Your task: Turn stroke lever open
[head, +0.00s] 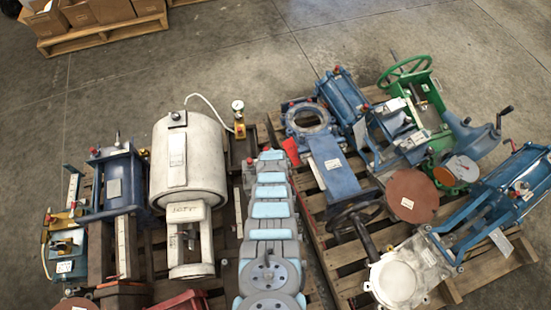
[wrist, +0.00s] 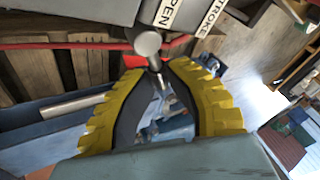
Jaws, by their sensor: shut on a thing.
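In the wrist view, my gripper (wrist: 160,70) has yellow ribbed fingers with dark inner faces, and its tips close in on a grey metal lever (wrist: 147,42). The lever has a rounded end and a thin rod between the fingertips; I take it to be the stroke lever. A white label reading "PEN", cut off at the edge, (wrist: 161,12) sits just above it. A label reading "STROKE" (wrist: 212,17) is to its right. In the head view my fingers and the lever cannot be made out.
A red bar (wrist: 60,45) runs close behind the fingertips. A pallet (head: 350,285) on the right carries blue valves, a green handwheel unit (head: 405,75) and a brown disc (head: 412,196). A white tank (head: 188,165) stands left. Bare floor (head: 230,60) lies behind.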

